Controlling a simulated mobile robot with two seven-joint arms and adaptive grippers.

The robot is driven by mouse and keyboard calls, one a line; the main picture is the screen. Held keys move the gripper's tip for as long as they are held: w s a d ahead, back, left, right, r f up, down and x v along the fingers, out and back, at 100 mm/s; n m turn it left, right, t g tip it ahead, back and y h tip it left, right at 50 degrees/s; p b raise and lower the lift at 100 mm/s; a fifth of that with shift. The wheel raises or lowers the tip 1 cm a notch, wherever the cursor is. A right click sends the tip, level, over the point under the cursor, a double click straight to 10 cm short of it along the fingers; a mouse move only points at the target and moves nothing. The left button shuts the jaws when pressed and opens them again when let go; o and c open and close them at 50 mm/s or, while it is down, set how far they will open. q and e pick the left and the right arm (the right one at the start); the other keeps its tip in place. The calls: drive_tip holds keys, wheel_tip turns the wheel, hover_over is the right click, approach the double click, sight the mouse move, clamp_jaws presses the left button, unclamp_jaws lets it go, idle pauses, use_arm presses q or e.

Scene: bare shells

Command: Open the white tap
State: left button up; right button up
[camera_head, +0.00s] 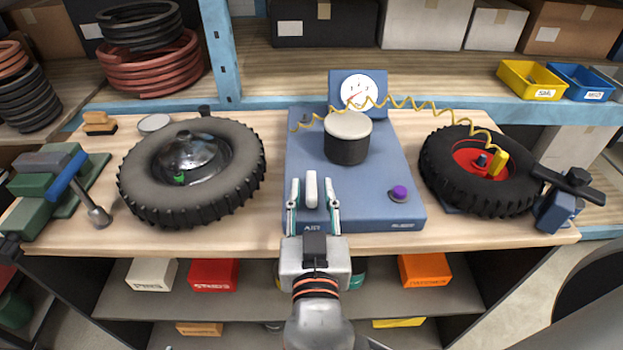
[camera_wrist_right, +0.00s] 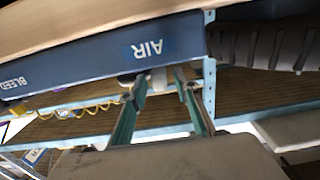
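The white tap (camera_head: 312,188) is a small upright-looking white lever at the front of the blue air unit (camera_head: 368,205), left of a purple knob (camera_head: 399,193). My right gripper (camera_head: 313,190) comes in from the front, with its two green-grey fingers open, one on each side of the tap. In the head view, gaps show between the tap and both fingers. In the right wrist view the fingers (camera_wrist_right: 158,78) are spread near the blue front face marked "AIR" (camera_wrist_right: 150,48); the tap is hard to make out there. My left gripper is not in view.
A tyre with a silver hub (camera_head: 240,160) lies to the left, and another with a red hub (camera_head: 440,165) to the right. A black cylinder with a pale top (camera_head: 347,145) and a gauge (camera_head: 358,90) stand behind the tap. A yellow coiled hose (camera_head: 408,101) runs to the right tyre.

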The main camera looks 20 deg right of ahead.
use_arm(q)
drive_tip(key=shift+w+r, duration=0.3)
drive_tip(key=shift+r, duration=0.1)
use_arm(e)
drive_tip(key=shift+x, duration=1.25)
drive_tip(key=shift+f, duration=0.1)
clamp_jaws()
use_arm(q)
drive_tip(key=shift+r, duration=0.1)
